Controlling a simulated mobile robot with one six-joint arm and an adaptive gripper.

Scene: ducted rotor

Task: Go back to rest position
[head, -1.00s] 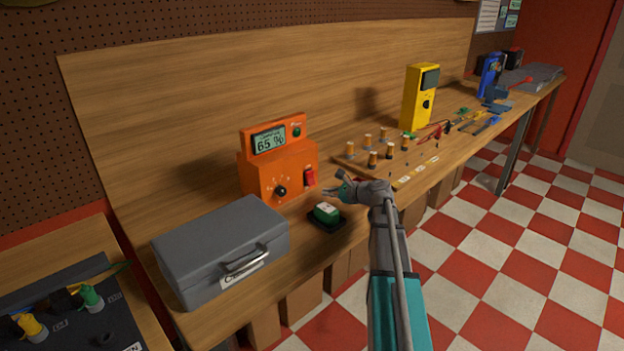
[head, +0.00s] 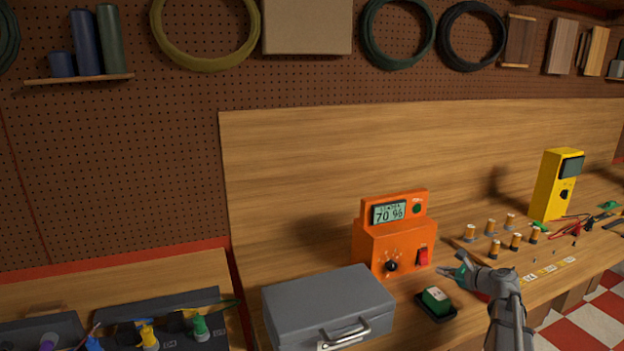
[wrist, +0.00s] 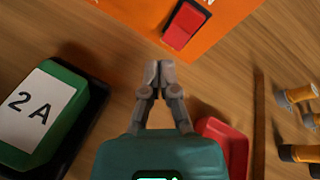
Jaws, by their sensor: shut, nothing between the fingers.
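My gripper (head: 450,272) is shut and empty, in front of the orange device's right side and just right of the green block. In the wrist view the closed fingertips (wrist: 159,75) point at the bench top, below the red switch (wrist: 183,25) of the orange device. The orange device (head: 368,243) has a screen reading 70 %, a black knob and that red switch. The green block (head: 436,299), labelled 2 A in the wrist view (wrist: 38,108), sits in a black tray, apart from my fingers.
Several copper-coloured cylinders (head: 493,249) stand on the right, with a yellow meter (head: 556,186) behind. A red object (wrist: 226,142) lies partly hidden beside my gripper. A pegboard (head: 110,170) rises behind.

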